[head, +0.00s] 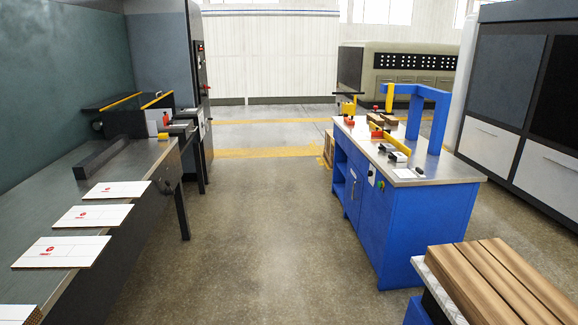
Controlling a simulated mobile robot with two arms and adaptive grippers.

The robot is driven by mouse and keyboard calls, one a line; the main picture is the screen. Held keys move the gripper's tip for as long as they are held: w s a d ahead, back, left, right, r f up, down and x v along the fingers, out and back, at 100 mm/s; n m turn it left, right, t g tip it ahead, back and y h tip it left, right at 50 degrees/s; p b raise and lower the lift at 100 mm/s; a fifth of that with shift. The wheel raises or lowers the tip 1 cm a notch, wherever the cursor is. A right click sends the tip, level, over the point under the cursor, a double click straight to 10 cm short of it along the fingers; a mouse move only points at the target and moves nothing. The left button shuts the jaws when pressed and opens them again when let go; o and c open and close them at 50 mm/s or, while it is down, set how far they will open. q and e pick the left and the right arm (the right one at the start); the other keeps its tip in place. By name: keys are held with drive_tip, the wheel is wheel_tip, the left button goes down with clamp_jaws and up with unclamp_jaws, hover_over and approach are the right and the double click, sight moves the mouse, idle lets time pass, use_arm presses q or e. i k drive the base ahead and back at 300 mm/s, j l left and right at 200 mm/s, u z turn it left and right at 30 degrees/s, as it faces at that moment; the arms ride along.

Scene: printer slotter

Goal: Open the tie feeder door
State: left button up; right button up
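No thing in the head view can be surely told as the tie feeder. A blue workstation (425,225) with a steel top and a blue arch frame (415,92) stands right of the middle. Its aisle-facing side has an open shelf at the far end and a closed blue door panel (352,192) nearer to me. Small dark and green controls sit near its front corner. Neither of my grippers is in view.
A long steel conveyor table (130,170) with flat printed white sheets (63,252) runs along the left. A stack of brown boards (505,280) is at the front right. Large dark machines (520,110) stand far right. The concrete aisle (265,230) between is clear.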

sight(350, 194)
drive_tip(key=i+j, duration=0.1)
drive_tip(key=i, duration=3.5)
